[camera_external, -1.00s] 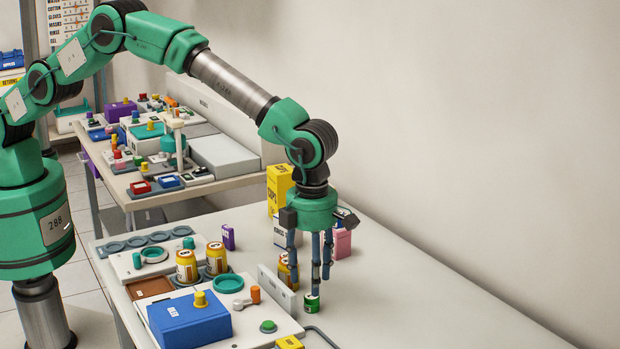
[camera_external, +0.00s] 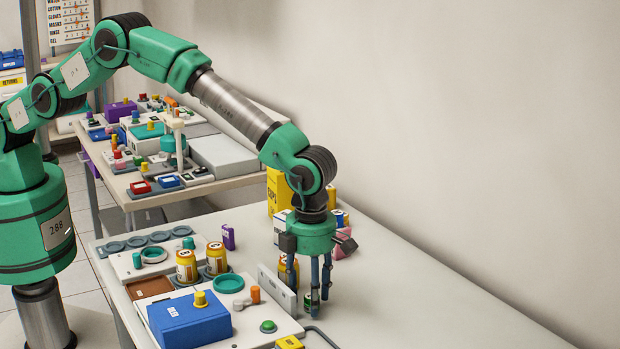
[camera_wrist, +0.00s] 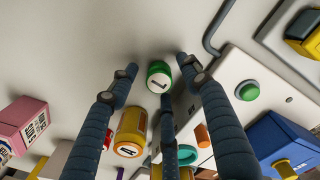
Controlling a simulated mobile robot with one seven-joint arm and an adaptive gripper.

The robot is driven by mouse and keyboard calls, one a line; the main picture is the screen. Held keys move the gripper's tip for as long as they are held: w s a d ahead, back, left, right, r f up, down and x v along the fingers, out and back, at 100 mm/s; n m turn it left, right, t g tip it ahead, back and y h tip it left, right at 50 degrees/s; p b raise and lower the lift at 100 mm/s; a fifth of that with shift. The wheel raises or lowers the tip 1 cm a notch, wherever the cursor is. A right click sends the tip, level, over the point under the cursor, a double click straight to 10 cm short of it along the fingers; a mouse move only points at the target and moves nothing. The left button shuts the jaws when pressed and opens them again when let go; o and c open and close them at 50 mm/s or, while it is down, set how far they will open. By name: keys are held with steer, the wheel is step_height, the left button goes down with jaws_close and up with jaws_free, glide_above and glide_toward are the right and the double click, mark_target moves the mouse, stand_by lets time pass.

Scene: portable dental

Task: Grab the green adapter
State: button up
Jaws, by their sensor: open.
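The green adapter, a small green cylinder with a white top bearing a dark mark, stands on the table; it shows between the fingers in the wrist view (camera_wrist: 159,76). In the external view the adapter (camera_external: 308,299) is mostly hidden behind the fingers. My gripper (camera_external: 318,294) points straight down, with its fingertips low around the adapter. In the wrist view my gripper (camera_wrist: 157,70) has its three dark blue fingers spread, with gaps to the adapter. It is open and holds nothing.
A yellow-orange jar (camera_wrist: 130,130) stands close to the adapter. A white panel with a green button (camera_external: 267,326) and a blue box (camera_external: 188,320) lies to the left. A pink box (camera_external: 343,248) and a yellow box (camera_external: 279,190) stand behind. The table's right side is clear.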

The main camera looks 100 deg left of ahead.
stand_by(0.3)
jaws_close()
steer(key=shift+r, duration=0.15)
step_height(320, 180, up, 10)
steer(key=p, duration=0.2)
stand_by(0.5)
stand_by(0.5)
